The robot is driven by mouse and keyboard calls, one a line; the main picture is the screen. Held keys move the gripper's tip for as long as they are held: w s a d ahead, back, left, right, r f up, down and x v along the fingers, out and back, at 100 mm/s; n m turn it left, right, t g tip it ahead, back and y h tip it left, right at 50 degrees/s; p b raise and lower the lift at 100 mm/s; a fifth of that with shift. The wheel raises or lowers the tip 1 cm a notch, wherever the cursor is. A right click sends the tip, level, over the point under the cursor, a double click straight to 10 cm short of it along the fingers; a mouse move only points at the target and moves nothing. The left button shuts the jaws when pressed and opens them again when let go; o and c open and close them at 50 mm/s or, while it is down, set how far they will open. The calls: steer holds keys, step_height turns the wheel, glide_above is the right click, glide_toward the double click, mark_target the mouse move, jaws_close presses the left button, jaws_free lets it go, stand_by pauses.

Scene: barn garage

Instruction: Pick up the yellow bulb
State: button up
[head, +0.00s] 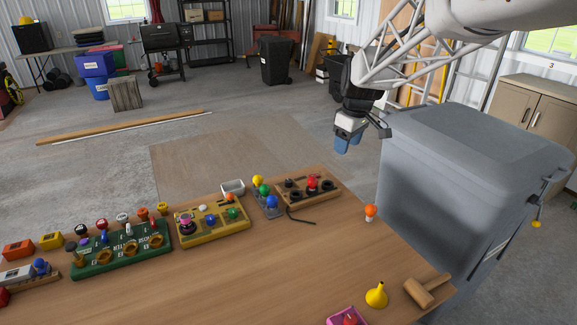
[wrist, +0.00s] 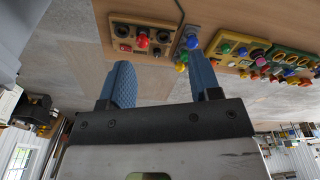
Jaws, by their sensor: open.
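The yellow bulb (head: 258,180) is the far one of a row with a green bulb (head: 264,189) and a blue bulb (head: 271,201) on a small grey holder (head: 262,208). The holder stands near the table's far edge. In the wrist view the yellow bulb (wrist: 181,68) shows just left of the right fingertip, partly crowded by the green bulb. My gripper (head: 347,145) has blue fingers, open and empty. It hangs in the air beyond the table's far edge, right of the yellow bulb and apart from it. It also shows in the wrist view (wrist: 163,68).
Right of the holder is a wooden control box (head: 308,187) with a red knob and a cable. Left are a yellow button box (head: 212,226) and a white dish (head: 233,187). A large grey bin (head: 455,190) is at right.

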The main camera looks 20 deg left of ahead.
steer(key=w+a+f+n, duration=0.2)
steer(key=w+a+f, duration=0.2)
steer(key=a, duration=0.3)
steer(key=w+a+f+n, duration=0.2)
steer(key=w+a+f, duration=0.25)
steer(key=a, duration=0.35)
steer(key=n+g, duration=0.1)
steer(key=n, duration=0.4)
glide_above(258, 179)
steer(key=w, duration=0.2)
step_height(258, 179, down, 12)
steer(key=shift+s+f, duration=0.1)
steer(key=shift+f, duration=0.1)
steer(key=shift+g, duration=0.3)
steer(key=shift+s+a+f, duration=0.1)
steer(key=shift+a+f, duration=0.05)
steer(key=shift+f, duration=1.15)
steer(key=shift+s+a+f, duration=0.1)
steer(key=shift+a+f, duration=0.05)
steer(key=shift+f, duration=1.15)
steer(key=shift+a+f, duration=0.1)
steer(key=shift+f, duration=1.2)
steer(key=c, duration=0.7)
